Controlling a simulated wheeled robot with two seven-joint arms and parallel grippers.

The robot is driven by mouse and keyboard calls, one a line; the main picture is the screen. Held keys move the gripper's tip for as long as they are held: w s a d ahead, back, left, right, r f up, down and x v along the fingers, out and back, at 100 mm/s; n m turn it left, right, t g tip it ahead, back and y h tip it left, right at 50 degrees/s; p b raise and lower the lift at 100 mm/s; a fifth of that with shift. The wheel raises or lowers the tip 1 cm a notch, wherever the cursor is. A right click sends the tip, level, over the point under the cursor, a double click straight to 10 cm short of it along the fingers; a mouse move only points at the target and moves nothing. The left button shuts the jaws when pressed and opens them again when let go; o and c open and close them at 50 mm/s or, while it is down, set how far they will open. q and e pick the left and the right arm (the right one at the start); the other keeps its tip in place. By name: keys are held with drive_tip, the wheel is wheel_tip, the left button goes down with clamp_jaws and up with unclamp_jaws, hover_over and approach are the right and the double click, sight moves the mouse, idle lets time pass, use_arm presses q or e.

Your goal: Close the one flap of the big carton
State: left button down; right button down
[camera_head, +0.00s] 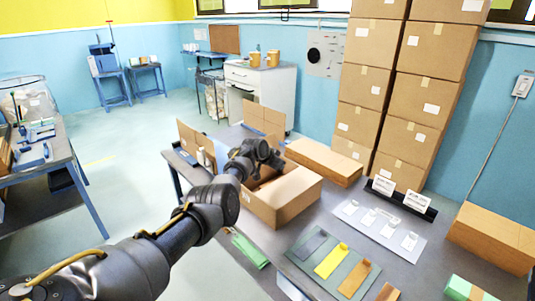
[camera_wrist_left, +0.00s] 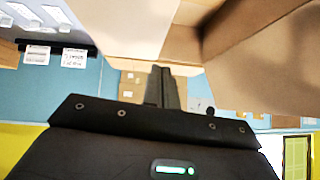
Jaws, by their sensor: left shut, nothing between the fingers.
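The big carton (camera_head: 293,203) stands on the grey table with part of its top open. A cardboard flap (camera_head: 197,145) stands upright at its left, and another upright cardboard panel (camera_head: 264,120) shows at its far side. My left arm crosses in front of the carton and hides part of its opening. My left gripper (camera_head: 272,158) is over the far part of the carton, its fingers shut and empty. In the left wrist view, the shut fingers (camera_wrist_left: 168,88) point toward cardboard walls (camera_wrist_left: 250,45) close by; I cannot tell whether they touch. My right gripper is out of view.
A low flat carton (camera_head: 325,160) lies right of the big carton, before tall stacks of boxes (camera_head: 415,95). A green bundle (camera_head: 248,248) lies near the front edge.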

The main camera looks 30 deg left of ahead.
use_arm(q)
drive_tip(key=v, duration=1)
drive_tip(key=shift+a, duration=0.35)
drive_tip(key=shift+f, duration=0.1)
